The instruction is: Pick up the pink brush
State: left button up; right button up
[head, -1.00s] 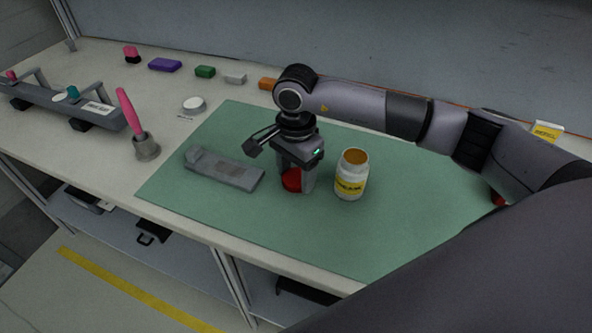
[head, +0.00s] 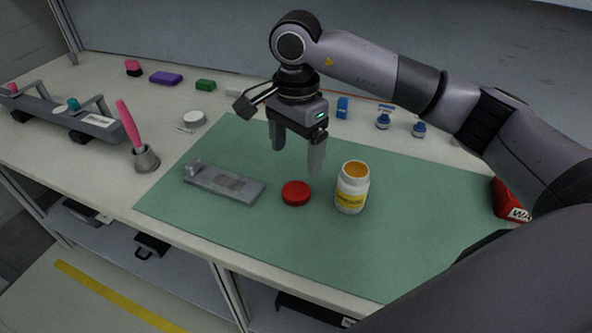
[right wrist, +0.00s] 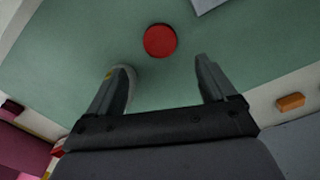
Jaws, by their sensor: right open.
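The pink brush (head: 129,124) stands upright, leaning a little, in a small grey metal cup (head: 146,158) on the bench, just left of the green mat. Its pink handle points up and its lower end is hidden in the cup. My right gripper (head: 297,165) is open and empty above the mat, well to the right of the brush. A red lid (head: 296,193) lies on the mat below it, and the lid also shows in the right wrist view (right wrist: 160,40), ahead of the spread fingers (right wrist: 165,80). My left gripper is not in view.
An open white jar (head: 352,188) stands on the green mat (head: 270,245) right of the lid. A grey plate-like fixture (head: 224,183) lies left of it. A grey rack (head: 62,114) is at far left. A round white-topped tin (head: 194,118) sits behind the cup.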

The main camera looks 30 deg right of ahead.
aim_at(130, 125)
jog(key=k, duration=0.95)
